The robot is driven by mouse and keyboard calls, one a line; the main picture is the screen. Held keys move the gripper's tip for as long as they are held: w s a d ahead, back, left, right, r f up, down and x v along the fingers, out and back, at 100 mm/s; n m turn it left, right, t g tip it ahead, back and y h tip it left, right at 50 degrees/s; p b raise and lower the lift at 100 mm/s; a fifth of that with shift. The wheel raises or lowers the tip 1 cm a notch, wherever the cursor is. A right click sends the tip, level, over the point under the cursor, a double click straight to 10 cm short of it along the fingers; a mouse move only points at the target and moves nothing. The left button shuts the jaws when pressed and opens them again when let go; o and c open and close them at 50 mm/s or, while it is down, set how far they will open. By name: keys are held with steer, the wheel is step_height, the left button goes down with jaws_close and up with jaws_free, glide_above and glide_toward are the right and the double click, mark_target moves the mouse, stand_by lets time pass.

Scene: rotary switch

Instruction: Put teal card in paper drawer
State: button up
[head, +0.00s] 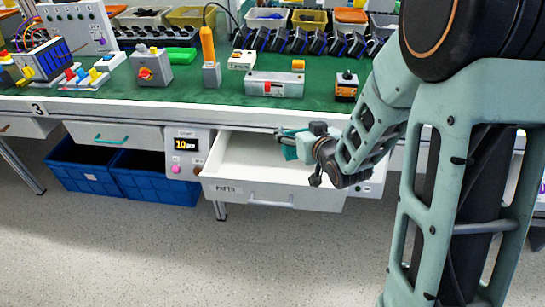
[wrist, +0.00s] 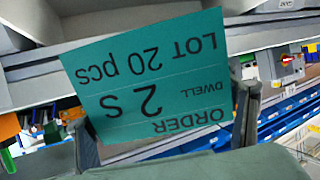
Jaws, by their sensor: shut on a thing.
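The teal card (wrist: 150,80) fills the middle of the wrist view; its upside-down print reads ORDER, DWELL 2 s, LOT 20 pcs. My gripper (wrist: 167,128) is shut on the card, with a dark finger on each side of its lower part. In the head view the card (head: 290,152) shows as a small teal patch at my gripper (head: 296,140), over the back right part of an open white drawer (head: 270,194). The drawer's front label is too small to read surely. Whether the card touches the drawer cannot be told.
The green-topped workbench (head: 205,88) above the drawer carries switches, boxes and bins. A control panel with a 10 display (head: 187,145) is left of the drawer. A closed drawer with a teal handle (head: 113,138) and blue crates (head: 88,178) are farther left.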

steer(key=w+a+f+b, duration=0.2)
steer(key=a+f+b, duration=0.1)
steer(key=a+f, duration=0.4)
step_height(320, 180, down, 3)
steer(key=shift+a+f, duration=0.15)
steer(key=shift+a, duration=0.15)
steer(key=shift+b, duration=0.35)
steer(key=shift+f+b, duration=0.4)
steer(key=shift+f+b, duration=0.25)
steer(key=shift+b, duration=0.05)
steer(key=o, duration=0.9)
steer(key=shift+o, duration=0.2)
steer(key=shift+r, duration=0.1)
